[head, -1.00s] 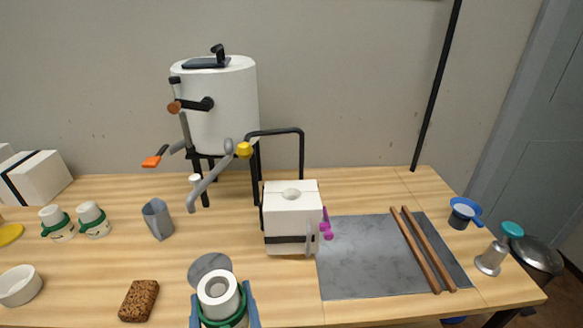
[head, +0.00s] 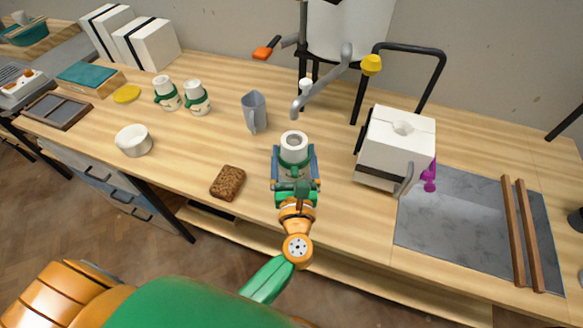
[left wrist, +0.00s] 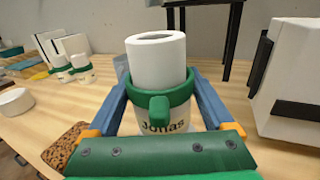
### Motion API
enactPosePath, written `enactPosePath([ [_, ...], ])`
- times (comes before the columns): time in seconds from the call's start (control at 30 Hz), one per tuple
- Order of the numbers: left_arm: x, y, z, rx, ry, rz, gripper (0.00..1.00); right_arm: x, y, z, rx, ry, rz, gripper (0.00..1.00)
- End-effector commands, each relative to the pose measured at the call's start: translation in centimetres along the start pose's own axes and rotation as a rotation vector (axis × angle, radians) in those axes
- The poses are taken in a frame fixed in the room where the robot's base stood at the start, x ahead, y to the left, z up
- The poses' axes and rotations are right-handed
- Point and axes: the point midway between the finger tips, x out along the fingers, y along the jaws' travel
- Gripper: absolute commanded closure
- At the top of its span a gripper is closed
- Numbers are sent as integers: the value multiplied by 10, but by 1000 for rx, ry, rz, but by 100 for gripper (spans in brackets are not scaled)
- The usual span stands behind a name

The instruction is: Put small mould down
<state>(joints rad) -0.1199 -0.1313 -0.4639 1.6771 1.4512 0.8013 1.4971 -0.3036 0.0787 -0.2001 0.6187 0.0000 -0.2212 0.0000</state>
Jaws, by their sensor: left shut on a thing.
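The small mould (head: 293,144) is a white, hollow-topped cylinder with a green band. In the left wrist view the small mould (left wrist: 157,65) stands upright between the blue fingers, and its lower part reads "Jonas". My left gripper (head: 295,165) is shut on it at the front of the wooden table. The gripper's green palm hides the base in the left wrist view, so I cannot tell whether it touches the table. My right gripper is out of view.
A brown sponge (head: 227,183) lies left of the gripper. A grey jug (head: 254,112) stands behind it, and a strapped white block (head: 396,145) to the right. Two similar green-banded pieces (head: 166,93) and a white bowl (head: 133,140) are farther left. Bare wood surrounds the gripper.

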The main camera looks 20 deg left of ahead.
Motion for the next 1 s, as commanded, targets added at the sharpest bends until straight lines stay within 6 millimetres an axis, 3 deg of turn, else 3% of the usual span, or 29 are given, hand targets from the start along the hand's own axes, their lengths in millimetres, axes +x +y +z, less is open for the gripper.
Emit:
enactPosePath([
  [0.03,9,-1,-24,1,-4,0,92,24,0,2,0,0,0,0],
  [0.27,31,-2,-43,1,-2,-1,92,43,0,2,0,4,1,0],
  [0.47,37,-3,-81,3,-2,-2,92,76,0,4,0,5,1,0],
  [0.8,36,-3,-80,0,-1,0,92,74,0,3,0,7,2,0],
  [0.83,36,-2,-80,1,1,0,12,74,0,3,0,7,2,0],
  [0.9,36,-2,-79,1,1,0,0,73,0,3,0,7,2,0],
  [1.0,36,-2,-79,1,1,0,0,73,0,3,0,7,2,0],
])
